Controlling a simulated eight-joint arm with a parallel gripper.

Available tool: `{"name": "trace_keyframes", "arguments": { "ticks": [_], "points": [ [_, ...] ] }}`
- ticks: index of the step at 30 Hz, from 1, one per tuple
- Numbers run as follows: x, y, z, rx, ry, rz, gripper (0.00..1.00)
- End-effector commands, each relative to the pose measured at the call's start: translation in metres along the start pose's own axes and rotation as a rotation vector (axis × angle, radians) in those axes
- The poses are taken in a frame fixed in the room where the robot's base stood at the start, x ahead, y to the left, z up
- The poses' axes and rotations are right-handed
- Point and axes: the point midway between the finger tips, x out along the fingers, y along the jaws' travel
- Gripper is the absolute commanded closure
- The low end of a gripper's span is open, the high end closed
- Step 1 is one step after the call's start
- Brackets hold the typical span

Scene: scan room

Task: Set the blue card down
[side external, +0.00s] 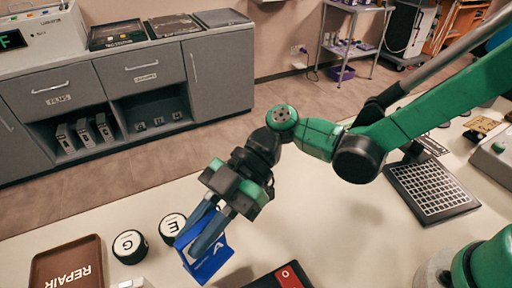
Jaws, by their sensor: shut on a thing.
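The blue card (208,264) is between the fingers of my gripper (203,238) in the side external view. My gripper is shut on it and points down over the pale table (330,238) near the front. The card is tilted and shows a white mark on its face. Its lower edge is close to the table surface, but I cannot tell whether it touches.
Two black round pieces, marked G (129,246) and E (172,228), stand left of the card. A brown REPAIR tray (68,266) is at far left. A black-and-red object (284,277) lies right of the card. A dark gridded panel (431,189) lies farther right.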

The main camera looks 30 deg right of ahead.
Motion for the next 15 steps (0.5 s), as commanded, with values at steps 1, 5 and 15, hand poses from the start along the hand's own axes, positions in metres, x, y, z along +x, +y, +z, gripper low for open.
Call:
{"name": "trace_keyframes", "arguments": {
  "ticks": [1, 5, 15],
  "points": [
    [0.002, 0.001, 0.006, 0.0, 0.0, 0.0, 1.0],
    [0.005, 0.0, 0.013, 0.0, 0.0, 0.0, 1.0],
    [0.018, 0.0, 0.045, 0.0, 0.0, 0.0, 1.0]
  ]
}}
